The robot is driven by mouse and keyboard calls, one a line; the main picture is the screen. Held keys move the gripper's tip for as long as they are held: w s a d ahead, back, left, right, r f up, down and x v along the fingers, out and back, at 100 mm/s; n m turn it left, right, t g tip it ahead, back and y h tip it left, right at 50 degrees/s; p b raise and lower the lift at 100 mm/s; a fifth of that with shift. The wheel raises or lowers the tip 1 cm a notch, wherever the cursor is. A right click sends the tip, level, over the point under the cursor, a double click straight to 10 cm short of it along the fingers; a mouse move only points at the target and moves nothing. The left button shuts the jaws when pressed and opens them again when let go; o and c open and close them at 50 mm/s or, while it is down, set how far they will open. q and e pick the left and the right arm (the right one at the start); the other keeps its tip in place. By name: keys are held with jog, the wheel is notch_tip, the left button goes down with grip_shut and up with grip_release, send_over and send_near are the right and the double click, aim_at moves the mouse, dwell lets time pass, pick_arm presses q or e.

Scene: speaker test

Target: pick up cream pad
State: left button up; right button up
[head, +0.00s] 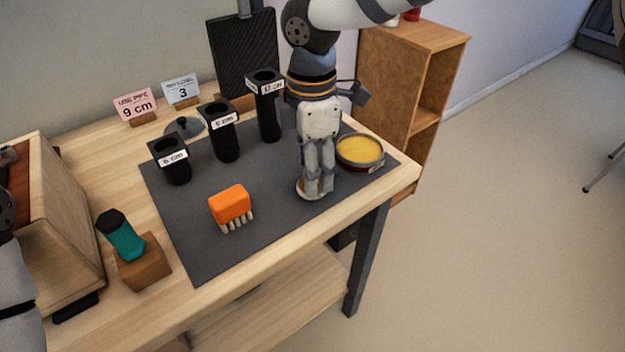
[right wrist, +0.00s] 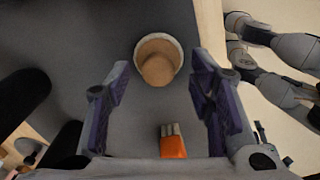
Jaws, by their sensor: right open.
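The cream pad (head: 304,193) is a small round piece with a pale rim, standing on the dark grey mat (head: 258,178). In the right wrist view the pad (right wrist: 159,43) shows as a cream ring with a tan rounded part in it, upper middle. My right gripper (head: 317,190) points down over the pad and partly hides it in the head view. The right gripper (right wrist: 160,95) is open in the wrist view, with nothing between its fingers that I can tell is held. My left arm shows at the left edge; its gripper is not in view.
An orange brush (head: 230,205) lies left of the pad. A tin of yellow stuff (head: 360,149) stands close on the right. Several black tubes (head: 223,133) stand behind. A teal piece (head: 122,238) rests on a wooden block (head: 143,264). The mat's front is clear.

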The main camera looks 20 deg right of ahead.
jog(key=shift+w+f, duration=0.1)
jog(key=shift+f, duration=0.65)
grip_shut()
notch_tip(320, 180, up, 4)
jog(key=shift+f, duration=0.1)
jog(key=s+r+p, duration=0.1)
jog(key=s+r, duration=0.3)
jog(key=s, duration=0.3)
jog(key=s+a+r+p, duration=0.1)
jog(key=s+r, duration=0.4)
jog(key=s, duration=0.2)
jog(key=shift+a, duration=0.15)
jog(key=c, duration=0.7)
grip_release()
jog(key=shift+r, duration=0.1)
pick_arm(q)
jog(key=w+r, duration=0.1)
jog(key=w+r+t, duration=0.1)
jog(key=shift+w+r, duration=0.2)
jog(key=shift+w, duration=0.15)
pick_arm(e)
jog(key=c, duration=0.4)
